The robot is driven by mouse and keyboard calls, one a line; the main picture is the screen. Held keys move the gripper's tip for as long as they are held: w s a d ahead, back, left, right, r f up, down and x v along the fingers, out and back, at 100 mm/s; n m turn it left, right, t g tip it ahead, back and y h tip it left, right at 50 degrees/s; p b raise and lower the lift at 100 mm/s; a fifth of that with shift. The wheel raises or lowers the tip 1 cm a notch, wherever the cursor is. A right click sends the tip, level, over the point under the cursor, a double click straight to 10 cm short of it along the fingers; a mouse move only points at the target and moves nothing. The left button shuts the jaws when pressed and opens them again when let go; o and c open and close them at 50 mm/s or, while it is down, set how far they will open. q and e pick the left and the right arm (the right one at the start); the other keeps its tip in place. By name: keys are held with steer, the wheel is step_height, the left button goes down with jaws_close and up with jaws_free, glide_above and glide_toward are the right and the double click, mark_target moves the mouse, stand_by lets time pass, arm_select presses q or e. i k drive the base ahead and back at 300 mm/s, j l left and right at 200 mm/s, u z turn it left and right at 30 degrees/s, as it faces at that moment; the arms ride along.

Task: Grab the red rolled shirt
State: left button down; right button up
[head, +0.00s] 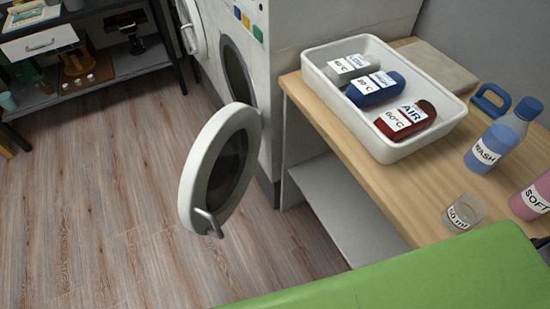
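The red rolled shirt (428,107) lies in a white tray (386,151) on a wooden table, nearest the tray's front end. It carries white labels reading "AIR" and "60°C". A blue rolled item (361,94) and a grey rolled item (337,78) lie beside it, farther back in the same tray, also labelled. Neither of my grippers shows in the head view.
A washing machine with its round door (220,165) swung open stands left of the table (330,111). A blue "WASH" bottle (497,142), a pink "SOFT" bottle (532,198) and a small cup (464,212) stand right of the tray. A green surface (420,275) fills the bottom right.

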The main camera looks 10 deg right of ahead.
mark_target(411, 118)
steer(key=z, duration=1.4)
steer(key=k+z, duration=0.35)
steer(key=k+j+z, duration=0.1)
steer(key=z, duration=0.2)
steer(key=k+l+z, duration=0.1)
steer(key=k+z, duration=0.25)
